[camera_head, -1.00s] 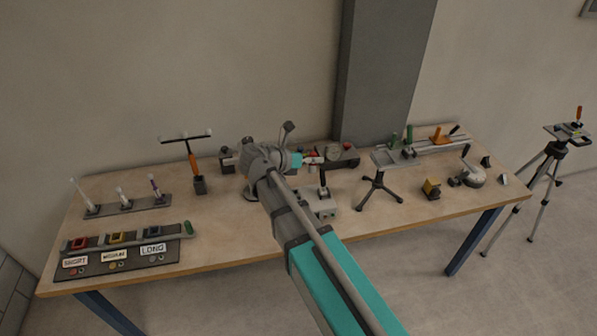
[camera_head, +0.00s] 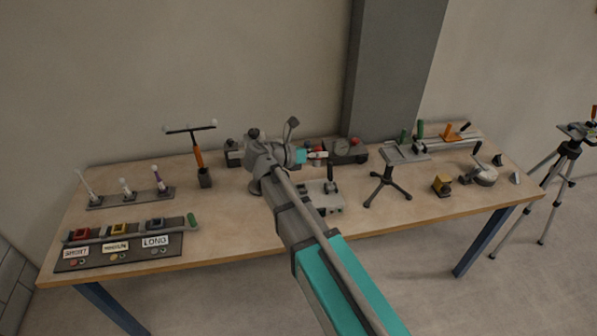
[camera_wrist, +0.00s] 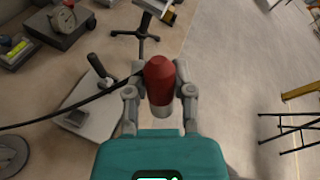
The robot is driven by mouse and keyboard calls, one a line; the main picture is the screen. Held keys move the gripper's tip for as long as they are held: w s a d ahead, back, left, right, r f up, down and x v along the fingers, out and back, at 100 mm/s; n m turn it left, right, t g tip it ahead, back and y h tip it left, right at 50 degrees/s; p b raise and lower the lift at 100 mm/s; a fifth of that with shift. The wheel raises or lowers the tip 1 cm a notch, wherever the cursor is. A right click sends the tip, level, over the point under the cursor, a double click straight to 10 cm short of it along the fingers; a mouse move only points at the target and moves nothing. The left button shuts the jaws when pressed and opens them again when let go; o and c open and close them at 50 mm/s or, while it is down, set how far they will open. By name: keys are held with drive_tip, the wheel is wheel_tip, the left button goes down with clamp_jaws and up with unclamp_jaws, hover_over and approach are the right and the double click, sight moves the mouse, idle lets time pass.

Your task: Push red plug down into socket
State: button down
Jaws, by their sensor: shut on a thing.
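In the wrist view, my gripper (camera_wrist: 160,95) is shut on the red plug (camera_wrist: 160,72). The plug has a rounded red body and a pale metal end between the fingers. A black cable runs from beside it to the left edge. In the head view, my gripper (camera_head: 318,155) is over the back middle of the bench, mostly hidden by my wrist; red shows beside it, but I cannot tell if it is the plug. I cannot make out the socket with certainty in either view.
A grey plate with a black lever (camera_wrist: 90,108) lies at left in the wrist view. A gauge box (camera_wrist: 62,20) and a black stand (camera_wrist: 140,33) are beyond it. The wooden bench (camera_head: 225,230) has bare room at its front middle.

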drive_tip(key=w+a+f+m+t+b, duration=0.1)
drive_tip(key=w+a+f+t+b, duration=0.1)
drive_tip(key=w+f+b, duration=0.3)
drive_tip(key=w+a+f+m+t+h+b, duration=0.1)
drive_tip(key=w+f+b, duration=0.4)
drive_tip(key=b, duration=0.8)
wheel_tip(320, 180, down, 4)
drive_tip(key=shift+a+r+m+t+h, duration=0.1)
drive_tip(key=shift+a+m+t+h, duration=0.35)
drive_tip(key=shift+a, duration=0.7)
drive_tip(key=shift+w, duration=0.1)
drive_tip(key=shift+f+b, duration=2.9)
drive_tip(key=shift+b, duration=0.2)
drive_tip(key=shift+f+b, duration=1.6)
drive_tip(key=shift+c, duration=2)
unclamp_jaws()
drive_tip(key=shift+r, duration=0.2)
